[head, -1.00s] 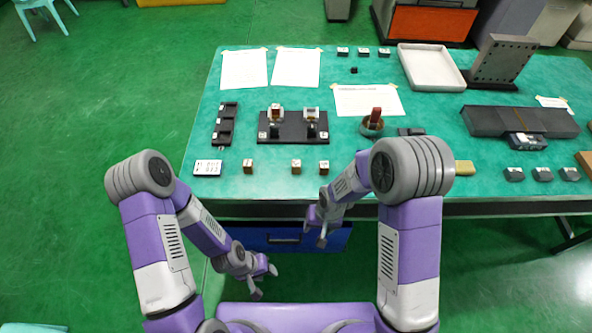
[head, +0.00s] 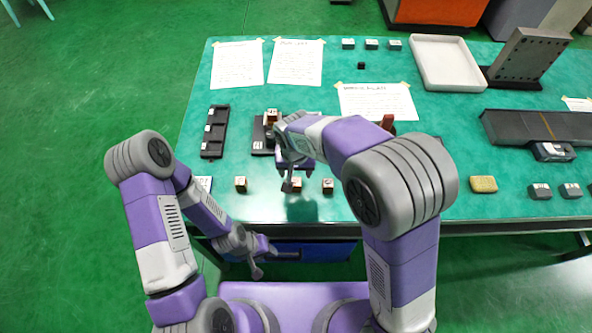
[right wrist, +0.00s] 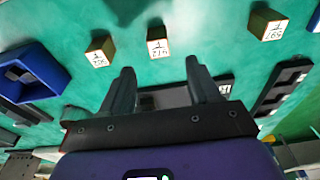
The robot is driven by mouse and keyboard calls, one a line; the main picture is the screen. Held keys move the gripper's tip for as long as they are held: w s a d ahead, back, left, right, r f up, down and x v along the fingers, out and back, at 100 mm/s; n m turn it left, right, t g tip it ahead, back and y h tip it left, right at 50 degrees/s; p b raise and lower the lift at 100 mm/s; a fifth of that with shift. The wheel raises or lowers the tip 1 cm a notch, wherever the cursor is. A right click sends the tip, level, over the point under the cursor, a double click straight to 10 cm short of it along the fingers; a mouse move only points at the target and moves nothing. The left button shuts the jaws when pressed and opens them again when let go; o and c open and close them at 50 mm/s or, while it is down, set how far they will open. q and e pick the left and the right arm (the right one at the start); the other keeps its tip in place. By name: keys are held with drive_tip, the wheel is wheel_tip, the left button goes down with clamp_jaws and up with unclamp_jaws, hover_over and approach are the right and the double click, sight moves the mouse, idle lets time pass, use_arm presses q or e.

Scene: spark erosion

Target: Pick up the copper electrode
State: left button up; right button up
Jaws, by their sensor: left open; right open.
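Several small metal blocks with pale labelled tops could be the copper electrode; which one is copper I cannot tell. Three stand along the table's front: a left block (head: 241,184), a middle block (head: 297,184) and a right block (head: 328,186). The right wrist view shows the middle block (right wrist: 158,45) just beyond and between my fingertips, not touched. My right gripper (head: 288,183) is open and empty above the table, close to the middle block; its fingers also show in the wrist view (right wrist: 160,68). My left gripper (head: 264,262) is open, low in front of the table.
A black slotted tray (head: 214,140) lies at the left. A black fixture (head: 262,139) with another block (head: 271,116) is partly hidden by my right arm. A reddish block (head: 388,122) shows behind that arm. A white tray (head: 416,70) and an upright plate (head: 525,57) stand at the back right.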

sight(296, 181)
drive_tip(key=shift+f, duration=0.65)
drive_tip(key=shift+s+f+b, duration=0.2)
drive_tip(key=shift+f+b, duration=0.15)
drive_tip(key=shift+f, duration=0.25)
drive_tip(key=f, duration=0.1)
drive_tip(key=f+b, duration=0.1)
drive_tip(key=f, duration=0.2)
drive_tip(key=shift+w+f+b, duration=0.3)
drive_tip(key=shift+w+f, duration=0.05)
drive_tip(key=shift+w, duration=0.05)
drive_tip(key=shift+r, duration=0.1)
drive_tip(key=shift+c, duration=0.3)
clamp_jaws()
